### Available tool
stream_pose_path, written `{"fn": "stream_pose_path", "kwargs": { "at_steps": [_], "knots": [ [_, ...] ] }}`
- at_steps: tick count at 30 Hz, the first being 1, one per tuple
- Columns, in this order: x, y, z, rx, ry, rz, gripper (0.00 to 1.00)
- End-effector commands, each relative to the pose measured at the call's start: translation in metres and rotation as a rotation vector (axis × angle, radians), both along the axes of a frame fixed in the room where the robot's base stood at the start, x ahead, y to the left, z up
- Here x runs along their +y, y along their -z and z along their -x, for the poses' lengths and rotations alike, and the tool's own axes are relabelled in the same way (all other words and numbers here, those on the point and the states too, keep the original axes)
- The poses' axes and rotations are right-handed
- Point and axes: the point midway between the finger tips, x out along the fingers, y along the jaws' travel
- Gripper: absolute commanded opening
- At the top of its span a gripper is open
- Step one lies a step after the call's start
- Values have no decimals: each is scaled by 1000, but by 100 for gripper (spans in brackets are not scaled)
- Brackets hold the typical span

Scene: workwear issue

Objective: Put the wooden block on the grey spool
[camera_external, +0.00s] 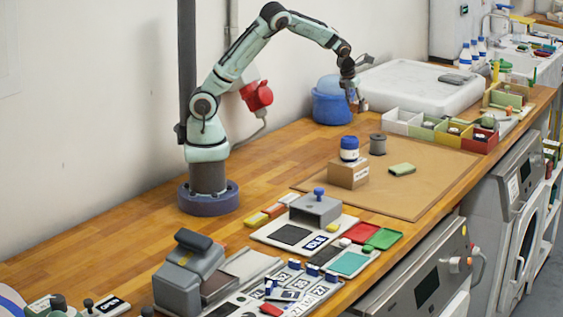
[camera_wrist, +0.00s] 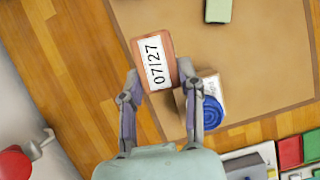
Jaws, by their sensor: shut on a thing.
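The wooden block (camera_wrist: 153,62) is reddish brown with a white label reading "07/27". My gripper (camera_wrist: 161,82) is shut on it, with one finger at each side, in the wrist view. In the external view my gripper (camera_external: 353,92) is up in the air in front of the blue tub, and only a small brown part of the block (camera_external: 362,104) shows there. The grey spool (camera_external: 377,144) stands upright on the brown mat, below and to the right of my gripper, with nothing on it. I cannot make out the spool in the wrist view.
A green pad (camera_external: 402,169) lies on the mat (camera_external: 420,195). A row of small bins (camera_external: 440,131) and a white lidded case (camera_external: 418,88) are behind. The mat's front is clear.

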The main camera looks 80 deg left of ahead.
Motion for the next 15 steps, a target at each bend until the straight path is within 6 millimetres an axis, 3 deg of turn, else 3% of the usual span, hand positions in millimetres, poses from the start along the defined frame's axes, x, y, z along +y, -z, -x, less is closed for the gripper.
{"fn": "stream_pose_path", "kwargs": {
  "at_steps": [1,3,8,11,15],
  "knots": [
    [18,-3,5,0,-38,0,11],
    [36,-6,11,-1,-76,1,11],
    [58,-5,16,1,-121,0,11],
    [68,4,2,3,-128,-1,11],
    [84,20,-30,2,-127,-1,11]
  ]
}}
